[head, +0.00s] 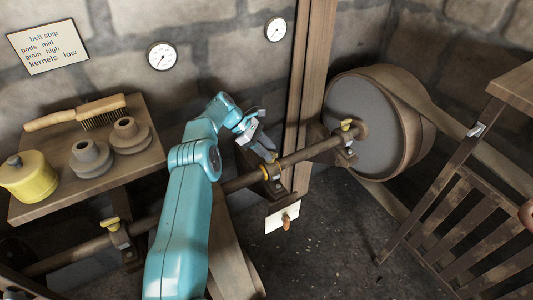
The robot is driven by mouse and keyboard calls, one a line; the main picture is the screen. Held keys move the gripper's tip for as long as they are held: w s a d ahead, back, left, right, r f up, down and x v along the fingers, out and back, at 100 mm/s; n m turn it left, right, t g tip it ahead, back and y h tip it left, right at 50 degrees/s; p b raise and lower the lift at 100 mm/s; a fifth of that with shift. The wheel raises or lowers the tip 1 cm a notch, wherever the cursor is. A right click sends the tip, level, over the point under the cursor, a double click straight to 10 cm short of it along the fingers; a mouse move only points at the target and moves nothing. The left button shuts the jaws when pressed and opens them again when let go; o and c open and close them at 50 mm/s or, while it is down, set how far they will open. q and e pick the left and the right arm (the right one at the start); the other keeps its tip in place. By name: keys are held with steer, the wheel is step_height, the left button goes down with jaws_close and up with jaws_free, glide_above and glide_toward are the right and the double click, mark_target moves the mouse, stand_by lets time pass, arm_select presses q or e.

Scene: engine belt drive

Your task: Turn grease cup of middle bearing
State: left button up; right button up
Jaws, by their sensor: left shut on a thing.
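A long shaft (308,151) runs from lower left up to a big pulley (372,125) at the right. The middle bearing (271,187) sits on it, with a yellow-orange ring showing at its edge. My left gripper (267,153) is directly above this bearing, shut on its grease cup, which the fingers hide almost wholly. Similar bearings with yellow grease cups stand either side: the left cup (110,225) and the right cup (346,125). My right gripper is not in view.
A wooden shelf (40,208) at left holds a brush (80,112), a yellow pot (28,178) and two grey stepped parts (91,158). A wooden post (312,70) stands behind the shaft. A pale tag (282,216) hangs below the bearing. A slatted wooden frame (465,225) stands right.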

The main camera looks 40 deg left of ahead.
arm_select(q)
steer(key=shift+f, duration=0.1)
stand_by(0.3)
steer(key=o, duration=0.7)
steer(key=shift+r, duration=0.25)
step_height(320, 180, up, 20)
steer(key=p, duration=1.1)
steer(key=shift+f, duration=0.2)
